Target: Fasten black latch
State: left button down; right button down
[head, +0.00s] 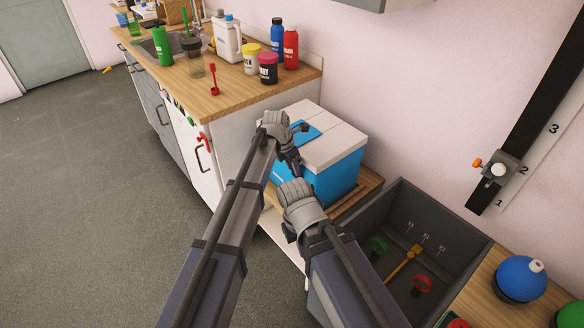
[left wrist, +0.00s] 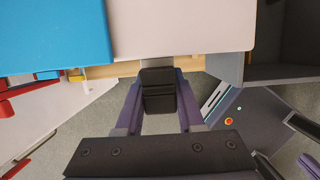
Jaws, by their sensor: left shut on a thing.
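A blue cooler box (head: 338,182) with a white lid (head: 335,135) stands against the wall beside the wooden counter. A blue panel (head: 305,132) lies in the lid's top. In the left wrist view, the black latch (left wrist: 158,92) sits at the edge of the white lid (left wrist: 190,25). My left gripper (head: 297,135) is at the box's near top edge. In the left wrist view its two fingers are on either side of the latch, shut on it. My right gripper (head: 298,215) is lower, in front of the box; its fingers are hidden.
A grey open bin (head: 458,232) with hooks and small tools stands right of the box. The counter (head: 225,95) at left holds bottles and jars (head: 268,68). Cabinet door handles (head: 200,157) face the open floor (head: 80,200) at left.

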pick_arm(q)
jog(key=shift+w+d, duration=0.15)
jog(key=shift+d, duration=0.15)
jog(key=c, duration=0.7)
grip_release()
jog(key=shift+o, duration=0.9)
jog(key=shift+a, duration=0.1)
jog(key=p+v, duration=0.7)
jog(key=v, duration=0.1)
jog(key=shift+p, duration=0.3)
jog(key=shift+f, duration=0.1)
